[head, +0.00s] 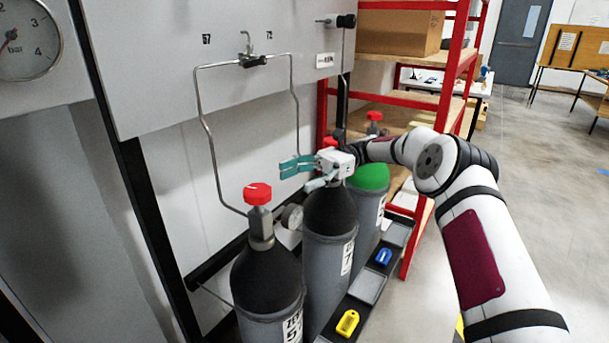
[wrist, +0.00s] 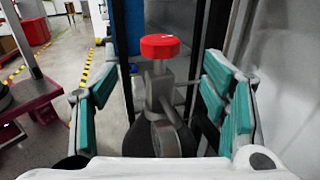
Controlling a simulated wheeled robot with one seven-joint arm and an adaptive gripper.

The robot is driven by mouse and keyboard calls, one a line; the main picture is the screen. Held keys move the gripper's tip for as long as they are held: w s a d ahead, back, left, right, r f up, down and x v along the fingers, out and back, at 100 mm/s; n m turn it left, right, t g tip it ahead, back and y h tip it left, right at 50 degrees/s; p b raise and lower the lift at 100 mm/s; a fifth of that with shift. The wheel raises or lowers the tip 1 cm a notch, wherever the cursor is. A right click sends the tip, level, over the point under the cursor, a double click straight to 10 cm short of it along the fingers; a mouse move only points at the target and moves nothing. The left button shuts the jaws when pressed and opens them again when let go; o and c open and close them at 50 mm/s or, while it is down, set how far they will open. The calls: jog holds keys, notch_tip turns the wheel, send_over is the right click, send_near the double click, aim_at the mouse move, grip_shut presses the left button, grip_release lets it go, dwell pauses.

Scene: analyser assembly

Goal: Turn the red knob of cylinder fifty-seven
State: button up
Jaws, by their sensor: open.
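The red knob (head: 257,193) tops the valve of the nearest dark cylinder (head: 268,285), whose label is partly cut off but seems to start with 5; the panel above is marked 57 and 72. My gripper (head: 298,176) has teal fingers spread open and empty. It is above the second cylinder (head: 330,225), up and right of the nearest knob and apart from it, pointing left. In the wrist view a red knob (wrist: 159,46) on a grey valve with a gauge stands ahead between the open fingers (wrist: 160,105), not touched. My gripper mostly hides the second cylinder's knob.
A green-topped cylinder (head: 370,178) with a red knob (head: 374,116) stands farther back. A bent metal pipe (head: 205,125) runs down the grey panel (head: 170,70) behind the cylinders. A rail with yellow (head: 347,323) and blue (head: 384,257) clips lies at their right. A red shelf (head: 445,100) stands behind.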

jog(key=shift+w+d, duration=0.4)
jog(key=shift+d, duration=0.2)
